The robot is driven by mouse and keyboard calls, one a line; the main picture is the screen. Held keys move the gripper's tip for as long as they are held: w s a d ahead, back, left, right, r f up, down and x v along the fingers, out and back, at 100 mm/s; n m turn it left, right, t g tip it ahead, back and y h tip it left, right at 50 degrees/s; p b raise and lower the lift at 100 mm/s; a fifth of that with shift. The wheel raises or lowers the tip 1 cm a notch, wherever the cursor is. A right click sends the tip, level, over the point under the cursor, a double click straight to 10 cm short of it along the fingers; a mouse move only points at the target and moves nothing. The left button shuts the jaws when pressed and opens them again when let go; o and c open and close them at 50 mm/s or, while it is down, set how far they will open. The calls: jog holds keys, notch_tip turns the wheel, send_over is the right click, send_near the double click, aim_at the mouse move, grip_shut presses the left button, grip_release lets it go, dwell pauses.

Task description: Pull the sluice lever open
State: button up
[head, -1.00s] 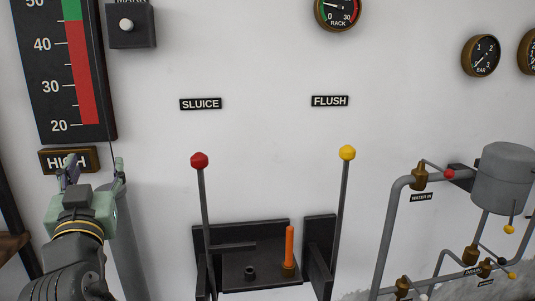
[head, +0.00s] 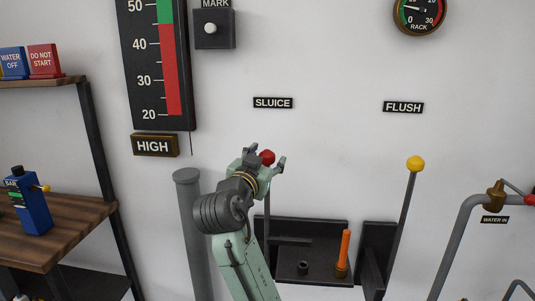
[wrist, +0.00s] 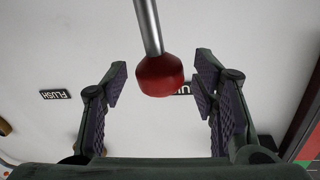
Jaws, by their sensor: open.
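The sluice lever is a grey rod with a red knob (head: 267,157), under the black SLUICE sign (head: 272,103). My gripper (head: 266,160) is at the knob in the head view, its fingers spread to either side. In the wrist view the red knob (wrist: 159,75) sits between the two open, purple-padded fingers, with a gap on both sides. The rod (wrist: 148,27) runs up out of that picture. In the head view my arm hides part of the lever's rod. The lever's black base plate (head: 318,233) is low on the wall.
The yellow-knobbed flush lever (head: 415,163) stands to the right. An orange peg (head: 343,250) stands on the base plate. A grey post (head: 188,180) is left of my arm, with a wooden shelf (head: 60,238) farther left. Pipes (head: 455,235) are at the right.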

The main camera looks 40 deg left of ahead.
jog(key=shift+w+a, duration=0.15)
jog(key=shift+w, duration=0.35)
grip_shut()
dwell(0.4)
